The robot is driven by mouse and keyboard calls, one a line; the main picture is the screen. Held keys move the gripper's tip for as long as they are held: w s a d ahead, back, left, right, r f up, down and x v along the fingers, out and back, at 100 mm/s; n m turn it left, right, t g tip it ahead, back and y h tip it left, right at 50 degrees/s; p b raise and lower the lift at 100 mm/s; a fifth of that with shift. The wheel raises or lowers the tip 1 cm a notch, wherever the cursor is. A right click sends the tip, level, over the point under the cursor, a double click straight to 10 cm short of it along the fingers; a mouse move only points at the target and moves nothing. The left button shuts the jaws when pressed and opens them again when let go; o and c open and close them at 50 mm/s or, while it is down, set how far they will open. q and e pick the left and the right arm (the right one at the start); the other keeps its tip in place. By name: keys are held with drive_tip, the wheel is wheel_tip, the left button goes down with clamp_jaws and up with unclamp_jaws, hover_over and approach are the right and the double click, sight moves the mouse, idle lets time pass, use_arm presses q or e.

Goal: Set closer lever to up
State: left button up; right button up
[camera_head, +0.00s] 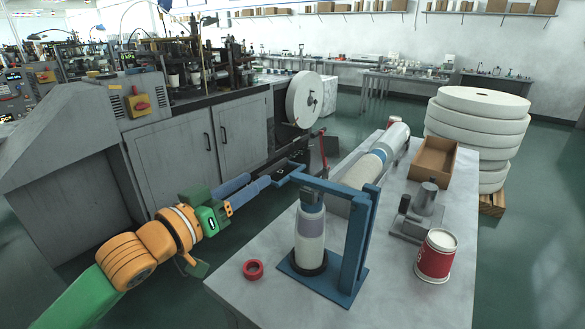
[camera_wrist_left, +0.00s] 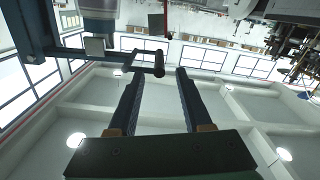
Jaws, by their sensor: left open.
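The closer is a blue stand (camera_head: 358,245) on the grey table. Its lever (camera_head: 335,187) reaches left from the top of the post, looking roughly level, above a pale bottle-like piece (camera_head: 311,232). The lever ends in a blue cross handle (camera_head: 287,173) past the table's left edge. My left gripper (camera_head: 260,179) is open, fingers pointing at that handle. In the left wrist view, the dark handle (camera_wrist_left: 147,63) lies by the tips of the open fingers (camera_wrist_left: 158,73); whether it touches them I cannot tell. My right gripper is not in view.
A grey machine cabinet (camera_head: 200,140) stands left. Stacked white rolls (camera_head: 478,130) stand right.

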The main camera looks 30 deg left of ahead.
sight(276, 164)
use_arm(q)
drive_tip(key=shift+w+d+f, duration=0.1)
drive_tip(key=shift+w, duration=0.5)
drive_tip(key=shift+w+d+f, duration=0.1)
drive_tip(key=shift+w, duration=0.5)
drive_tip(key=shift+w+r+p, duration=0.3)
drive_tip(key=shift+w+r, duration=0.1)
drive_tip(key=shift+w, duration=0.35)
drive_tip(key=w, duration=0.2)
drive_tip(key=w+p, duration=0.1)
drive_tip(key=w, duration=0.1)
drive_tip(key=shift+d+f, duration=0.1)
drive_tip(key=shift+f, duration=0.1)
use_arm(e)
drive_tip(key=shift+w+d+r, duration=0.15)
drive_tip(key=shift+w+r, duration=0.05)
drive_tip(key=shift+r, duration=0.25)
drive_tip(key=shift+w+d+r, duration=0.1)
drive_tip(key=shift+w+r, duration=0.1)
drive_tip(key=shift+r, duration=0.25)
use_arm(q)
drive_tip(key=shift+c, duration=0.2)
drive_tip(key=shift+f, duration=0.1)
drive_tip(key=c, duration=0.7)
clamp_jaws()
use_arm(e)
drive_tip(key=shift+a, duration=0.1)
